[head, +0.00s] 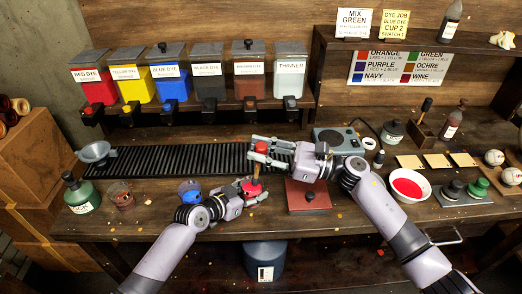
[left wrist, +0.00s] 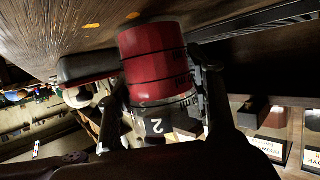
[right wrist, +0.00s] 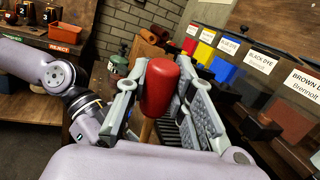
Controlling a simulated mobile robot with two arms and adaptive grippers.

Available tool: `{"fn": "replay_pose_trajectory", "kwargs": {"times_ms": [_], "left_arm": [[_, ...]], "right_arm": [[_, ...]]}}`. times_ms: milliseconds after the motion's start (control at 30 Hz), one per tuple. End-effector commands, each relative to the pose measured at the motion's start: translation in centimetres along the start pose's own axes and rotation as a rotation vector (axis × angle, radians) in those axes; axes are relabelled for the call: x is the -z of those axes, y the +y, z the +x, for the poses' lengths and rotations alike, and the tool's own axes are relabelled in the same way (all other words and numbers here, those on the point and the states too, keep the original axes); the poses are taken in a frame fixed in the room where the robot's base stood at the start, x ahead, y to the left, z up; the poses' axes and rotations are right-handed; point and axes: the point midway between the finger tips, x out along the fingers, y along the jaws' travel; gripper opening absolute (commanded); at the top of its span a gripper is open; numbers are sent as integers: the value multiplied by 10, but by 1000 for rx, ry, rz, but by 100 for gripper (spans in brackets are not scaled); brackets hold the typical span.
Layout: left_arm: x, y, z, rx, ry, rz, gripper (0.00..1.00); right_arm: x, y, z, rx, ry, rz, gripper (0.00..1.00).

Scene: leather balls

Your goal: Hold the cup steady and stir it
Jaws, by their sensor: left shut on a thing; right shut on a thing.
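A clear cup with red dye (head: 250,187) stands at the bench's front edge. In the left wrist view the cup (left wrist: 152,60) shows a "2" and the fingers lie on either side of it. My left gripper (head: 252,192) is shut on the cup. My right gripper (head: 262,150) is shut on the red handle of a stirrer (right wrist: 160,88), above the cup. The stirrer's wooden shaft (head: 256,172) runs down toward the cup's mouth. Its lower end is hidden, so I cannot tell how deep it sits.
A blue cup (head: 189,190) and another cup (head: 121,196) stand to the left. A green bottle (head: 79,194) is further left. Dye dispensers (head: 169,82) line the back above a ribbed black mat (head: 180,160).

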Motion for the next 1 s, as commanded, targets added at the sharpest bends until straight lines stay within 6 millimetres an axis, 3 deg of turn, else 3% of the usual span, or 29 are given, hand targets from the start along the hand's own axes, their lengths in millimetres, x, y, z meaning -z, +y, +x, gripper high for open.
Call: {"fn": "replay_pose_trajectory", "kwargs": {"times_ms": [267,700,1000], "left_arm": [[-1,0,0,0,-1,1,15],[-1,0,0,0,-1,1,15],[-1,0,0,0,-1,1,15]], "right_arm": [[-3,0,0,0,-1,-1,0],[-43,-6,6,0,-1,-3,0],[-49,-7,7,0,0,0,0]]}}
